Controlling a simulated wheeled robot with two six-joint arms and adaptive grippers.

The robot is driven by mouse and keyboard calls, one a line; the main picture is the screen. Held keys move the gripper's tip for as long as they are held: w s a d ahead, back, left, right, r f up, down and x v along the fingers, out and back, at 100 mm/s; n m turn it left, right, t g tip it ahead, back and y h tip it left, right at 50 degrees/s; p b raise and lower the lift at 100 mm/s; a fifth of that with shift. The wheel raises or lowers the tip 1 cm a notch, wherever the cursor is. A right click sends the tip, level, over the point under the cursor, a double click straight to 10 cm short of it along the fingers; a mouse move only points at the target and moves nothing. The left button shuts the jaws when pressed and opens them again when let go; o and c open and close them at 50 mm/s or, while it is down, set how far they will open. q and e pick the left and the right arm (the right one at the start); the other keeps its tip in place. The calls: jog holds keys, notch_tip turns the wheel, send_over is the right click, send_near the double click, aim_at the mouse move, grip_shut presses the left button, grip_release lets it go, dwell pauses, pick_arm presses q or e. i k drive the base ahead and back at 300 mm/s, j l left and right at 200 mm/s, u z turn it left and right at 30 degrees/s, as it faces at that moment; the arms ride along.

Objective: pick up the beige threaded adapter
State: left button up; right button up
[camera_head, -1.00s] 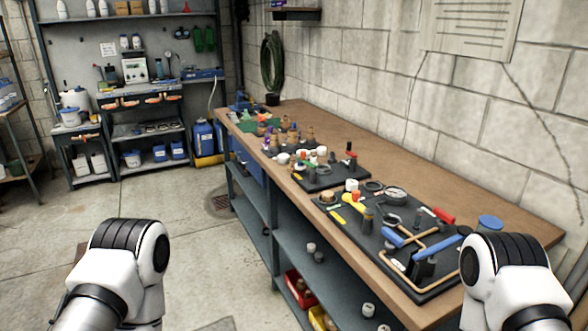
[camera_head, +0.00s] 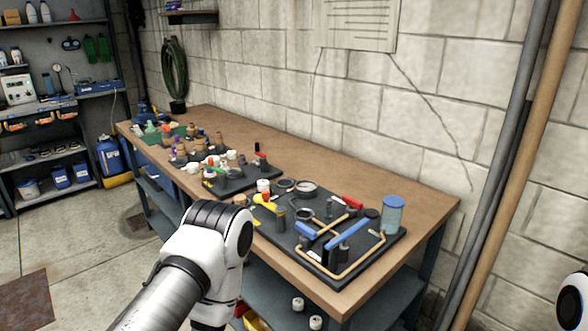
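Several small beige and brown fittings (camera_head: 202,139) stand toward the far end of the long workbench, among other small parts. At this size I cannot tell which of them is the beige threaded adapter. Part of my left arm stands in front of the bench's front edge and hides some of it. A white part of my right arm shows at the right edge. Neither gripper is in view.
The brown workbench (camera_head: 330,179) runs along the block wall. A black mat (camera_head: 376,254) holds bent copper pipe, blue-handled tools and a gauge (camera_head: 305,187). A blue-lidded jar (camera_head: 393,215) stands at its right. The benchtop's rear strip is clear.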

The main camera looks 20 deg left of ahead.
aim_at(201, 178)
jog(key=i+j+z, duration=0.1)
jog(key=j+z, duration=0.25)
jog(key=j, duration=0.2)
jog(key=j+z, duration=0.4)
jog(key=j, duration=0.15)
jog(key=j+z, duration=0.35)
jog(key=j, duration=0.2)
jog(key=k+j+z, duration=0.15)
jog(key=j+z, duration=0.2)
jog(key=j, duration=0.15)
jog(key=k+j+z, duration=0.2)
jog(key=j+z, duration=0.2)
jog(key=j, duration=0.15)
